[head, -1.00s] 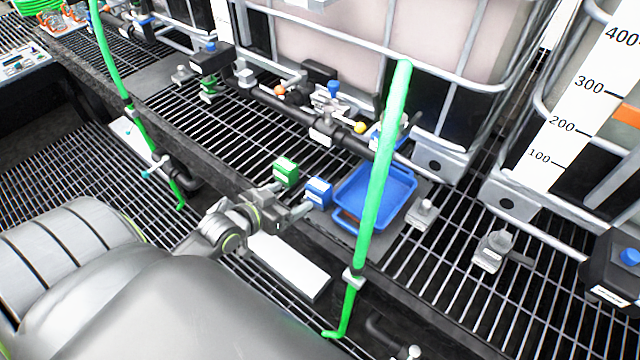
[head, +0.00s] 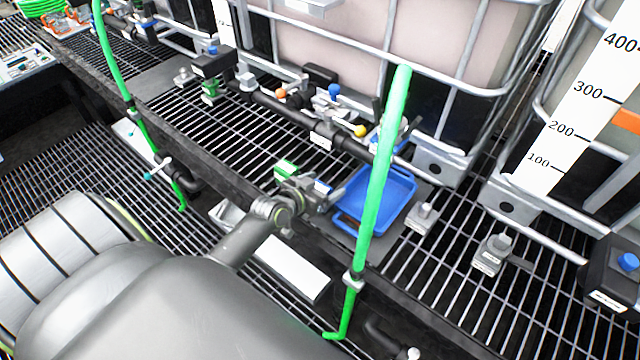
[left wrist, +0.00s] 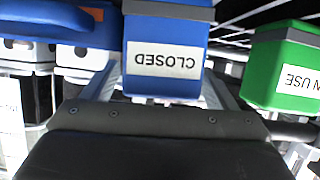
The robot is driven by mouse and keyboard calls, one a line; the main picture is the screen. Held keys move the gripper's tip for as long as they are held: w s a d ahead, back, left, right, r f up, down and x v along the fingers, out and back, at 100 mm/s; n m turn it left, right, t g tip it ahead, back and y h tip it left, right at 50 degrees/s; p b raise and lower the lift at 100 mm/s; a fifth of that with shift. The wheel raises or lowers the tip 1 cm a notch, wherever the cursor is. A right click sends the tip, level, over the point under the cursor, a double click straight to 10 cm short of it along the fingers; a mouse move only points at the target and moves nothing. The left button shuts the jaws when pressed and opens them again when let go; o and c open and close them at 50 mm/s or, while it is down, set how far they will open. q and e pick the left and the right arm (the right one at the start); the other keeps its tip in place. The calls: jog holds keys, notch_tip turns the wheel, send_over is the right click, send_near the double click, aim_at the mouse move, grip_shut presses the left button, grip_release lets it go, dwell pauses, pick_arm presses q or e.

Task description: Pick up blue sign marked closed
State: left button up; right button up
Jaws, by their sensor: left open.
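The blue sign (left wrist: 162,50) fills the upper middle of the left wrist view, its white CLOSED label upside down. In the head view, only a bit of the blue sign (head: 323,187) shows behind my left gripper (head: 312,196). In the left wrist view my left gripper (left wrist: 163,90) is open, with one finger on each side of the sign. I cannot tell whether the fingers touch it. A green sign (left wrist: 285,68), its label partly readable as "IN USE", stands to the right; it also shows in the head view (head: 286,169). My right gripper is not in view.
A blue tray (head: 346,222) lies just right of the sign. A green upright pipe (head: 378,170) stands in front of the tray. A dark pipe with valves (head: 330,136) runs behind, before the caged totes. Open grating (head: 235,133) lies to the left.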

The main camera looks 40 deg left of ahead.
pick_arm(q)
jog(key=shift+w+f, duration=0.1)
jog(key=shift+w, duration=0.15)
jog(key=shift+c, duration=0.3)
jog(key=c, duration=1)
jog(key=shift+c, duration=0.2)
